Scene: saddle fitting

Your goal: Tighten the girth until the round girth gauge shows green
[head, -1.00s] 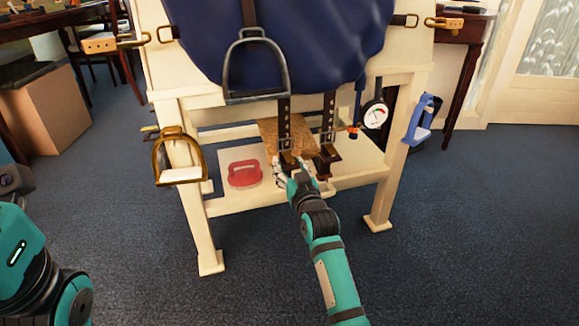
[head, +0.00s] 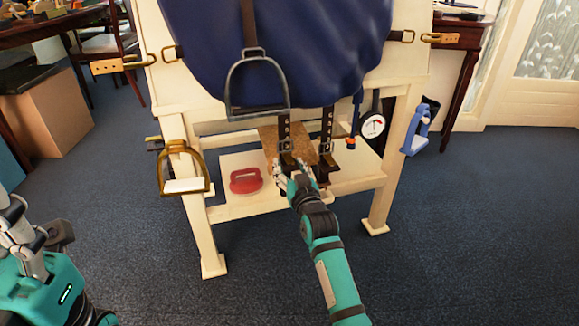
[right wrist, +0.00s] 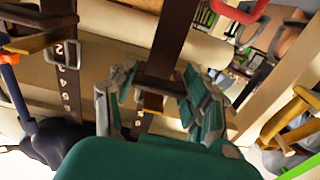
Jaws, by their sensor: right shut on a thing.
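The girth gauge (head: 372,126) is a round white dial hanging right of the straps. Its face shows some red; the needle reading is too small to tell. Two dark, marked billet straps hang below the blue saddle flap (head: 285,50): a left one (head: 284,128) and a right one (head: 327,122), each with a buckle at its lower part. My right gripper (head: 295,172) is shut on a dark strap just below the left buckle (head: 285,147). The wrist view shows its fingers (right wrist: 160,105) around this dark strap (right wrist: 167,45). My left gripper (head: 50,240) is at the lower left, away from the stand, its jaws unclear.
A grey stirrup (head: 258,85) hangs above my right gripper. A brass stirrup (head: 183,170) hangs at the stand's left leg. A red-handled thing (head: 245,181) lies on the low shelf (head: 230,208). The carpet in front is clear.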

